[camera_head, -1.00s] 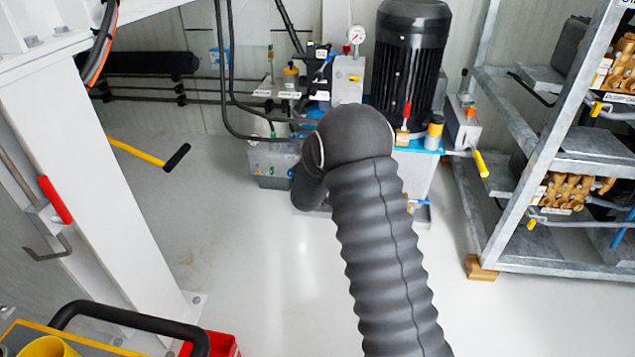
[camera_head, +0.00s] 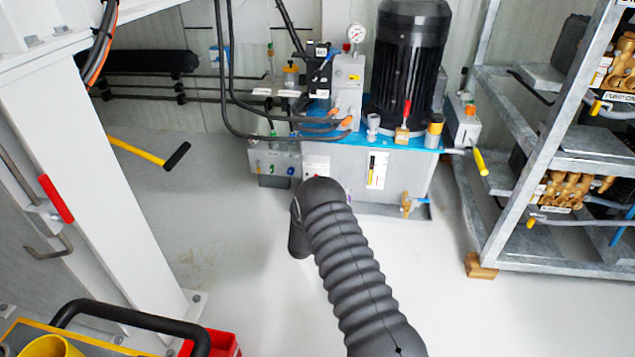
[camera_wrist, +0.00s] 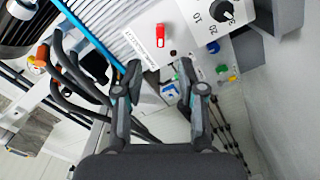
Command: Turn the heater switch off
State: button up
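A small red switch (camera_wrist: 160,35) sits on a pale panel in the wrist view, beside a label whose print is too small and tilted to read. I cannot tell for sure that it is the heater switch, or which position it is in. A black knob (camera_wrist: 221,11) with a number scale is to its right. My gripper (camera_wrist: 160,76) is open and empty, its two fingers apart, below the switch in the picture and not visibly touching it. In the head view my arm hides the gripper, in front of the grey tank (camera_head: 345,165).
A black motor (camera_head: 408,65) and a pressure gauge (camera_head: 356,34) stand on the blue-topped tank. A grey valve box (camera_head: 275,160) is at its left. A metal rack (camera_head: 560,262) stands right, a white column (camera_head: 75,190) left.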

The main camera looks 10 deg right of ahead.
jog(key=b+x, duration=0.1)
jog(key=x, duration=0.9)
jog(key=shift+w+f, duration=0.1)
jog(key=shift+w, duration=0.1)
grip_shut()
